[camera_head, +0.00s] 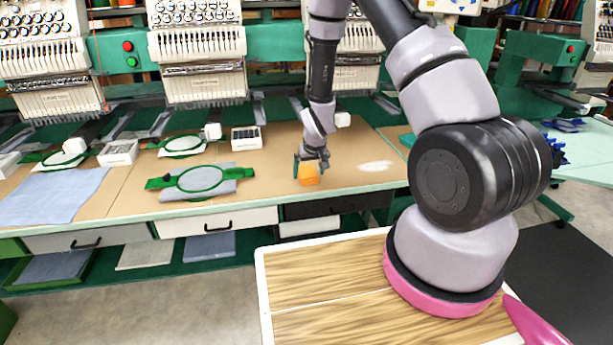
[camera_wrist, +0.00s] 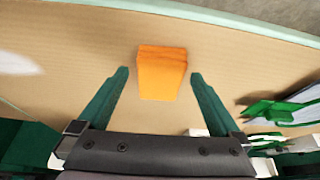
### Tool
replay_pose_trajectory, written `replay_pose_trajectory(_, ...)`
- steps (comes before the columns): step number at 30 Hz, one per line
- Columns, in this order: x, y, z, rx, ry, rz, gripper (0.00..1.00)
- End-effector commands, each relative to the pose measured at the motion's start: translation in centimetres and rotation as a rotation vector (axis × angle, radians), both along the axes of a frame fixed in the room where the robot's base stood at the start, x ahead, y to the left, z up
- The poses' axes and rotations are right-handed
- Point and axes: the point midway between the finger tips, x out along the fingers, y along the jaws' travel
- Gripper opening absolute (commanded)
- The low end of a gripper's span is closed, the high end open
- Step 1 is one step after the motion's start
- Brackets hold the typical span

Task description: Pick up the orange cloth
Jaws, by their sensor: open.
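The orange cloth (camera_head: 308,174) is a small folded block lying on the brown table top near its front edge. In the wrist view the orange cloth (camera_wrist: 162,73) lies ahead of and between the two green fingers, with clear gaps on both sides. My gripper (camera_head: 309,160) is open and empty, pointing down just above or beside the cloth. In the wrist view my gripper (camera_wrist: 160,73) shows both fingers spread wider than the cloth. I cannot tell the exact height of the fingertips above the table.
A green embroidery hoop on grey cloth (camera_head: 200,180) lies left of the orange cloth. A white patch (camera_head: 376,166) is on the table to the right. A blue-grey cloth (camera_head: 52,196) lies far left. Embroidery machines (camera_head: 198,50) line the back. The table around the cloth is clear.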

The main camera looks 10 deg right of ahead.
Motion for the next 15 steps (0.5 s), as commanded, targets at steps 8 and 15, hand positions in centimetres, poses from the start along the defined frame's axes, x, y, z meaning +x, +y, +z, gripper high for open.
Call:
replay_pose_trajectory(8,0.64,0.15,-1.51,0.001,-0.001,0.001,1.0)
replay_pose_trajectory(15,0.61,0.15,-1.47,0.001,-0.001,0.001,0.54)
